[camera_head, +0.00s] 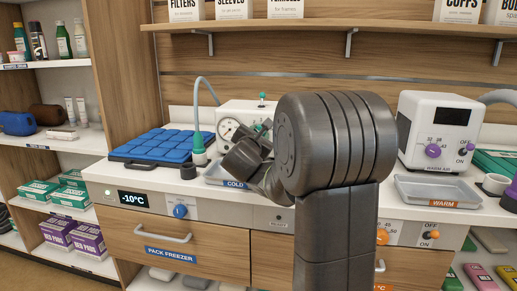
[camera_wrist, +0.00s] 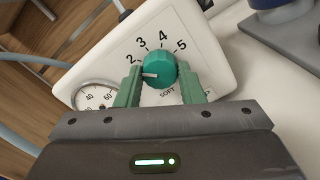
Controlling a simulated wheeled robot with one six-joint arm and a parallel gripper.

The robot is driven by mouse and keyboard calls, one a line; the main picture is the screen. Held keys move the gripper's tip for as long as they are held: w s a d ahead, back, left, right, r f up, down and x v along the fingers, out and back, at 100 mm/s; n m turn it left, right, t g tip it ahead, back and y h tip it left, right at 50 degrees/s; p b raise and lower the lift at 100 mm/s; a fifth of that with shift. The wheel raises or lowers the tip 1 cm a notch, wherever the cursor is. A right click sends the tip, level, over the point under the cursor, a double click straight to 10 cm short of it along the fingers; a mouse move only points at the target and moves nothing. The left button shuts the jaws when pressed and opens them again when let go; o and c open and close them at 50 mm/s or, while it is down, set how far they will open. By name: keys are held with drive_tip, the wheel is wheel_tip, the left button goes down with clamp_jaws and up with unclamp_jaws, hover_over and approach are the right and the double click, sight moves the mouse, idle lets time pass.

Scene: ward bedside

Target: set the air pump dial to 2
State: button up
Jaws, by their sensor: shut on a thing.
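The air pump (camera_wrist: 100,70) is a white box with a round gauge (camera_wrist: 95,97). Its green dial (camera_wrist: 160,66) has the numbers 2 to 5 printed around its upper side and the word SOFT below. The dial's white mark points left and slightly down in the wrist view, a little below the 2. My gripper (camera_wrist: 160,80) has its green fingers on both sides of the dial, shut on it. In the head view the pump (camera_head: 237,107) stands at the back of the counter, and my arm hides its dial side.
A blue pad (camera_head: 155,146) lies left of the pump, beside a connector with a grey hose (camera_head: 197,140). A tray marked COLD (camera_head: 215,173) sits in front. A white warmer (camera_head: 437,130) and a tray marked WARM (camera_head: 435,189) stand right. A shelf (camera_head: 330,24) runs above.

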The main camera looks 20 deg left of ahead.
drive_tip(key=shift+f+m+b, duration=0.15)
drive_tip(key=shift+m+b, duration=0.65)
drive_tip(key=shift+b, duration=0.35)
drive_tip(key=o, duration=1)
drive_tip(key=shift+s, duration=0.1)
drive_tip(key=v, duration=1.3)
drive_tip(key=shift+s+p, duration=0.3)
drive_tip(key=shift+s, duration=0.05)
drive_tip(key=shift+w, duration=0.1)
